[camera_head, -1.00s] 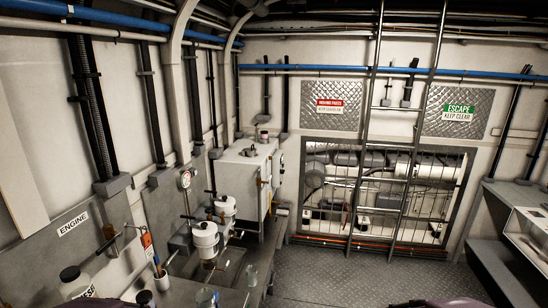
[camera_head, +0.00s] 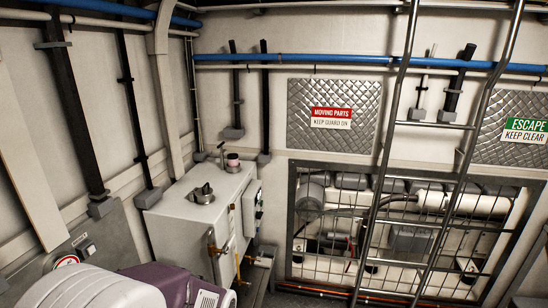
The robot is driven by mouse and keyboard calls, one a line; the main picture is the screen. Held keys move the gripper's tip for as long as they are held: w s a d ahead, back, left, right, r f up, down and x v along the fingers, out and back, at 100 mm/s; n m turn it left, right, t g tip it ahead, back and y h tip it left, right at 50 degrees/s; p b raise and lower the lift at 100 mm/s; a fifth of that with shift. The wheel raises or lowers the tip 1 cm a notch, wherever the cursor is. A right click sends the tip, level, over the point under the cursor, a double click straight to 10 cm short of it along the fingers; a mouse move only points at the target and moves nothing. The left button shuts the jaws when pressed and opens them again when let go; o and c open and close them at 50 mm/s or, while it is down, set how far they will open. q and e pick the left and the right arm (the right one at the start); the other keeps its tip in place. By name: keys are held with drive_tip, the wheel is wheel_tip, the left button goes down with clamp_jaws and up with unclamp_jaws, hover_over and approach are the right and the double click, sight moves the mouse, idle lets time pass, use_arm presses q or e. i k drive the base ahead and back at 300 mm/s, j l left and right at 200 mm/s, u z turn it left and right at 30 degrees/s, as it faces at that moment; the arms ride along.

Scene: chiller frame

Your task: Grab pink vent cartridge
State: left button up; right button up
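A small pink cartridge (camera_head: 232,159) stands upright at the back of the top of a white box-shaped tank (camera_head: 190,228), left of the middle of the camera_head view. It appears seated on a dark fitting, but it is too small to tell how it is held. A grey cap with a dark handle (camera_head: 201,193) is on the tank top in front of it. Part of my own arm, grey and purple, fills the lower left, in front of the tank's lower left side. Neither gripper shows.
A valve and pipe (camera_head: 262,261) stick out from the tank's right side. A metal ladder (camera_head: 379,190) stands right of the tank, before a grilled machinery opening (camera_head: 345,230). Blue pipes (camera_head: 330,59) run along the walls above. The space directly above the tank top looks clear.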

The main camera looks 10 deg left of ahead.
sight(232, 159)
drive_tip(key=i+u, duration=0.4)
drive_tip(key=i+l+u, duration=0.25)
drive_tip(key=u, duration=0.15)
drive_tip(key=i+l+u, duration=0.7)
drive_tip(key=u, duration=0.15)
